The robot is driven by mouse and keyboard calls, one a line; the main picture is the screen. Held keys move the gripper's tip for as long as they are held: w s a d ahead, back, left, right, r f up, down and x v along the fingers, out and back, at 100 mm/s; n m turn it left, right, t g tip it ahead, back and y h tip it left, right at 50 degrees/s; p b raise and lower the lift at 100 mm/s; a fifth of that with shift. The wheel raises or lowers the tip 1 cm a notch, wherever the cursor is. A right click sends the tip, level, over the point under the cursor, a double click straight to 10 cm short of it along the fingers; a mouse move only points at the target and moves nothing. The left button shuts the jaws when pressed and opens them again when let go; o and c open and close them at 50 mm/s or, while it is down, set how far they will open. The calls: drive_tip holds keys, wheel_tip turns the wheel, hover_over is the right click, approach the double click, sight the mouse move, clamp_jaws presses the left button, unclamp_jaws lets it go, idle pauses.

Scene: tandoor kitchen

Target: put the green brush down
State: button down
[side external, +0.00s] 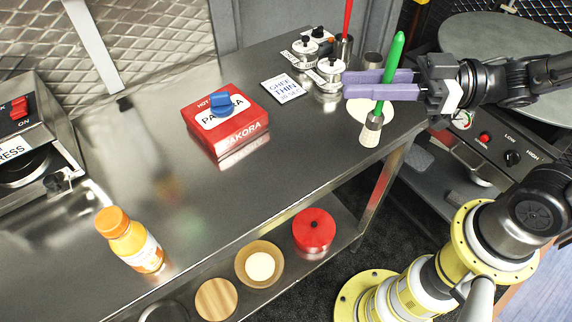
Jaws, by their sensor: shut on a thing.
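The green brush (391,66) has a long green handle, a metal ferrule and pale bristles pointing down. It stands near upright, tilted a little. My gripper (362,85), with two purple fingers, is shut on its handle at the right end of the steel counter. The bristles hang in front of a pale round disc (362,109) near the counter's right end. I cannot tell whether the bristles touch the counter.
A red pakora box (226,125) with a blue knob sits mid-counter. A ghee sign (283,88), two white-lidded tins (328,72) and a metal cup with a red handle (346,22) stand behind. An orange-capped bottle (133,243) stands front left. The counter (290,145) is clear between.

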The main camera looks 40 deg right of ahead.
drive_tip(key=w+a+f, duration=0.9)
drive_tip(key=w+f, duration=0.1)
drive_tip(key=f, duration=0.2)
drive_tip(key=shift+w+a+f, duration=0.15)
drive_tip(key=shift+w, duration=0.05)
drive_tip(key=shift+f, duration=0.2)
drive_tip(key=c, duration=0.8)
unclamp_jaws()
drive_tip(key=shift+o, duration=0.2)
drive_tip(key=shift+r, duration=0.1)
